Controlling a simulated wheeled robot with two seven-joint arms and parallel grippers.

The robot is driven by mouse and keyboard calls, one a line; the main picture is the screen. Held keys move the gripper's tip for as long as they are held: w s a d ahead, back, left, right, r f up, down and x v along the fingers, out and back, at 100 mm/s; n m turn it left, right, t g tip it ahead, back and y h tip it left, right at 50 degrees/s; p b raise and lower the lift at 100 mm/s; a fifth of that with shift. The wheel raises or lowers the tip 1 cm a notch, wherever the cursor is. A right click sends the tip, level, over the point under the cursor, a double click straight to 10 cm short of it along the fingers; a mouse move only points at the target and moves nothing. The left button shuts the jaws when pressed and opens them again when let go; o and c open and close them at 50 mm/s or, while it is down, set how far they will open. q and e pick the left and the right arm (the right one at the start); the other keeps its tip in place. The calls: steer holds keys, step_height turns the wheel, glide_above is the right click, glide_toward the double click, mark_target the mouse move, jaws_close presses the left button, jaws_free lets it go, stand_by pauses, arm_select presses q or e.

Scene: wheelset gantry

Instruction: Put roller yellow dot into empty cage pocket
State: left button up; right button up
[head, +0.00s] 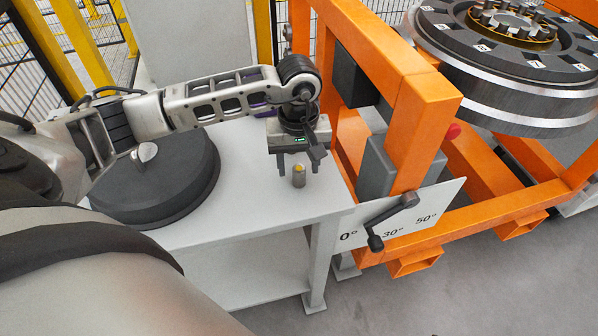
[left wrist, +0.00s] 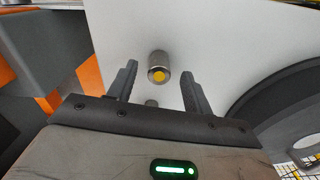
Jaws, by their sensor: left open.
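The roller with the yellow dot (head: 299,176) is a small metal cylinder standing upright near the right edge of the white table. In the left wrist view its yellow-dotted top (left wrist: 159,75) faces the camera. My left gripper (head: 297,178) is open above the table, and in the left wrist view its two fingers (left wrist: 158,80) lie on either side of the roller, with a gap to each. The wheelset (head: 510,60) with a ring of dark pockets lies on the orange gantry at the upper right; which pocket is empty is too small to tell. My right gripper is not in view.
A dark round base (head: 160,185) stands on the white table (head: 250,205) at the left. The orange gantry frame (head: 410,125) rises just right of the table, with a hand crank (head: 392,222) and an angle plate (head: 430,211). A yellow-framed fence stands behind.

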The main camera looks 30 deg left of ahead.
arm_select(q)
steer(key=shift+f, duration=1.4)
jaws_close()
steer(key=shift+w, duration=0.1)
steer(key=shift+r, duration=0.15)
